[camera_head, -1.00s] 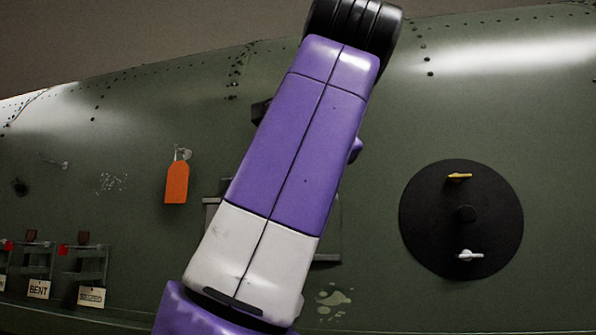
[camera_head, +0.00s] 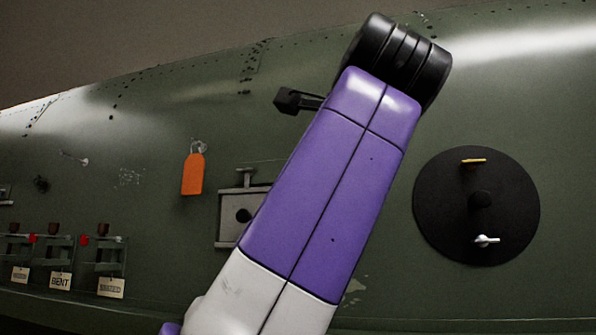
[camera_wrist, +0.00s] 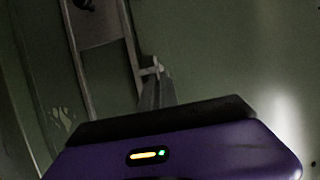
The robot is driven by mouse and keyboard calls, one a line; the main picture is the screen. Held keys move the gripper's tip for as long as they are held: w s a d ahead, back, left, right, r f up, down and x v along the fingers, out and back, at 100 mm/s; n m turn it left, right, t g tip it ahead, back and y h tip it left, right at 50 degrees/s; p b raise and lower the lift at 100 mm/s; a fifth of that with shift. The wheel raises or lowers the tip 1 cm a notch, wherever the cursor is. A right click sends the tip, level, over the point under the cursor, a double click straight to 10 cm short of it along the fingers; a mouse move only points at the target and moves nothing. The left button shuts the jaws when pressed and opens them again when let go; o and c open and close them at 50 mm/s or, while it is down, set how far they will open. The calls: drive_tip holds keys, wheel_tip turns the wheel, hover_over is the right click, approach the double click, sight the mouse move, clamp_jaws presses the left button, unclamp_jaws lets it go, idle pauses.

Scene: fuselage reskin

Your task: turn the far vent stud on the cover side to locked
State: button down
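A round black disc (camera_head: 440,200) is on the green fuselage at the right of the head view. It carries a yellow stud (camera_head: 473,162) near its top, a pale stud (camera_head: 486,240) near its bottom and a dark central knob (camera_head: 479,200). A grey metal frame (camera_head: 232,228) with a T-shaped top fitting (camera_head: 245,178) is partly hidden behind my arm. In the wrist view, the grey fingers of my gripper (camera_wrist: 157,86) lie close together beside a small pale T-shaped fitting (camera_wrist: 150,70). I cannot tell whether they touch it or how far they are open.
An orange tag (camera_head: 193,174) hangs left of the frame. Several small brackets with labels, one reading BENT (camera_head: 60,280), line the lower left. My purple and white arm crosses the middle of the head view. The fuselage between my arm and the disc is bare.

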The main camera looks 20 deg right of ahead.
drive_tip(key=shift+f, duration=0.1)
drive_tip(key=c, duration=1.6)
unclamp_jaws()
drive_tip(key=shift+s, duration=0.1)
drive_tip(key=b+v, duration=0.2)
drive_tip(key=v, duration=0.5)
drive_tip(key=shift+s, duration=0.35)
